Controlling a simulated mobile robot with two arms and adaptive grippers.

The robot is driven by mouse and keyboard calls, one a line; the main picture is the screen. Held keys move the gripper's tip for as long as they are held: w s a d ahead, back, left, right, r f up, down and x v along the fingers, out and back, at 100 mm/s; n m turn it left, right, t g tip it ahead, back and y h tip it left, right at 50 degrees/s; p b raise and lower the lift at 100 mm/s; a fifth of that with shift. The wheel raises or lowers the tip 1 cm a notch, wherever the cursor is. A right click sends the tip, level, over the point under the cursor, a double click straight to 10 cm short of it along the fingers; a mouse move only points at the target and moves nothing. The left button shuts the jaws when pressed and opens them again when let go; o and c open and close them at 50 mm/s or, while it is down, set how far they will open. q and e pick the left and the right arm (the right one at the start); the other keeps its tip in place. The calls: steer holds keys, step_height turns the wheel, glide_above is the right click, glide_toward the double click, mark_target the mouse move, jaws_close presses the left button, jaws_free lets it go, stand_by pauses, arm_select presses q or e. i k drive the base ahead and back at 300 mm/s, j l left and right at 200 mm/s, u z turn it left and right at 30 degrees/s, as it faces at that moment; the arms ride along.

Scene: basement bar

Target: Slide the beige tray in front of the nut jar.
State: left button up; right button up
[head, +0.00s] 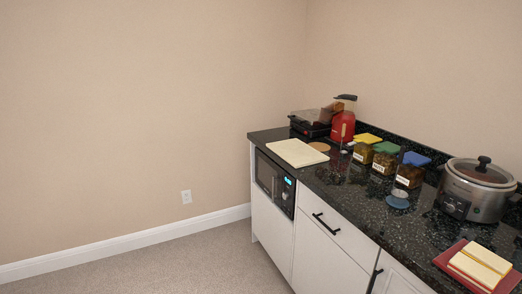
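A flat beige tray (297,153) lies on the black speckled counter (345,192), near its left end and front edge. Three squat jars stand in a row along the back of the counter: one with a yellow lid (368,139), one with a green lid (386,147) and one with a blue lid (416,159). Their contents look brown, and their labels are too small to read, so I cannot tell which is the nut jar. The beige tray is left of all three jars. Neither of my grippers shows in the head view.
A round blue coaster (398,201) lies before the blue-lidded jar. A brown disc (319,146) lies near the beige tray. A red appliance (343,124), slow cooker (472,199) and red tray (449,255) also occupy the counter. The front middle is clear.

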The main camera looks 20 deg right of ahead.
mark_target(298, 154)
steer(key=i+j+z, duration=0.4)
steer(key=i+z, duration=0.15)
steer(key=j+z, duration=0.4)
steer(key=k+j+z, duration=0.1)
steer(key=j+z, duration=0.2)
steer(key=z, duration=0.15)
steer(key=u, duration=0.35)
